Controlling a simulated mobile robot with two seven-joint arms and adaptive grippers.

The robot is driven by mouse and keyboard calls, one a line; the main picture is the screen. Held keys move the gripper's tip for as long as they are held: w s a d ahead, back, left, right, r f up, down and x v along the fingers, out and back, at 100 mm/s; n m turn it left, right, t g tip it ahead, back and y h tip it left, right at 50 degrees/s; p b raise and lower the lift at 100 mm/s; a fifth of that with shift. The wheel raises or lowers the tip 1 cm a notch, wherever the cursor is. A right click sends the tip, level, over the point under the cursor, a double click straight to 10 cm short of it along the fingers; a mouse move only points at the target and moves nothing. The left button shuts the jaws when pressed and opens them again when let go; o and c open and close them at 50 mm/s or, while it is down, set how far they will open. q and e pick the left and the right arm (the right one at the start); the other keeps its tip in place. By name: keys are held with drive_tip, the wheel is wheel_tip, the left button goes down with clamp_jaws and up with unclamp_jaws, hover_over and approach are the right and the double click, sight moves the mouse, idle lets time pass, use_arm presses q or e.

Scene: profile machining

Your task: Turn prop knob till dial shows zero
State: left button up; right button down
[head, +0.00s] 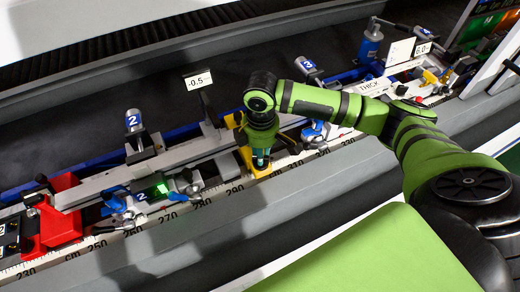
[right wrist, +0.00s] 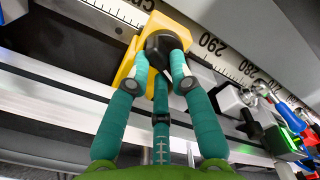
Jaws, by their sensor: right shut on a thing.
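The prop is a yellow block (head: 247,165) on the ruled rail, below the long profile. It also shows in the right wrist view (right wrist: 125,68). Its black knob (right wrist: 165,42) sits between my right fingers. My right gripper (right wrist: 166,55) is shut on the knob, with teal fingers on both sides of it. In the head view my right gripper (head: 261,158) comes down over the yellow block and hides the knob. The dial display (head: 198,80) stands behind the profile and reads -0.5. My left gripper is not in view.
A red block (head: 58,215) holds the profile's left end. A second display (head: 423,48) at the upper right reads 6.0, near a THICK label (head: 371,87). A green surface (head: 375,255) lies in front.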

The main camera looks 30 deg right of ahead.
drive_tip(key=m, duration=0.5)
drive_tip(key=shift+s+m, duration=0.1)
drive_tip(key=shift+m, duration=0.2)
drive_tip(key=m, duration=0.5)
drive_tip(key=shift+s+d, duration=0.1)
drive_tip(key=m, duration=0.6)
drive_tip(key=shift+s+f, duration=0.1)
drive_tip(key=shift+s, duration=0.05)
drive_tip(key=m, duration=0.4)
drive_tip(key=shift+m, duration=0.4)
drive_tip(key=c, duration=1.1)
unclamp_jaws()
drive_tip(key=shift+m, duration=0.3)
